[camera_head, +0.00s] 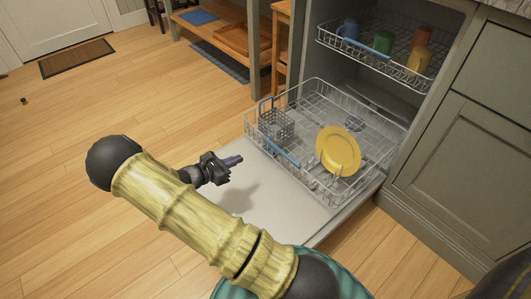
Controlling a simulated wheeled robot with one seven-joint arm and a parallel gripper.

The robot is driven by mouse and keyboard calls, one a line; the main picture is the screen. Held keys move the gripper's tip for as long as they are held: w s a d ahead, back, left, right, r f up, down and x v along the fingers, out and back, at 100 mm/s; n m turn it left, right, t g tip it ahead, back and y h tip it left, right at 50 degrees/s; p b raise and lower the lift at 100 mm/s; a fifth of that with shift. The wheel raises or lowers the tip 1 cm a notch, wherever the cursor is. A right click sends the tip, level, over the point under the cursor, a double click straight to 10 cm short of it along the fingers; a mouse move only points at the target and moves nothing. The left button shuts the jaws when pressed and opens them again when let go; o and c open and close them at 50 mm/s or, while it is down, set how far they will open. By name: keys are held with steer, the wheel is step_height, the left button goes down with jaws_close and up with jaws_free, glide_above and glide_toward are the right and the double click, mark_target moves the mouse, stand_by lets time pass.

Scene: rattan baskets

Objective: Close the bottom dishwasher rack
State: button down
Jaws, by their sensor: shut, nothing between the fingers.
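The bottom dishwasher rack (368,192) is a white wire rack, pulled out over the lowered dishwasher door (291,204). It holds a yellow plate (338,151) standing tilted and a grey cutlery basket (276,123) at its left. Blue strips show along the rack, one near its front left edge. My gripper (236,160) is shut and empty, in front of the rack and left of the plate, above the door and apart from the rack. My arm hides part of the door's near edge.
The top rack (383,54) holds several coloured cups inside the dishwasher. Green-grey cabinets (445,165) stand at the right. A wooden shelf unit (223,35) stands behind, at the left of the dishwasher. The wooden floor (80,140) at the left is mostly clear, with a brown mat (76,58) by the door.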

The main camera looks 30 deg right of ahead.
steer(key=b, duration=0.9)
glide_toward(272, 145)
steer(key=s+f+x, duration=0.1)
steer(key=x, duration=0.5)
steer(key=shift+w+d+r, duration=0.25)
steer(key=shift+w+d, duration=0.1)
steer(key=shift+w, duration=0.2)
steer(key=shift+d, duration=0.1)
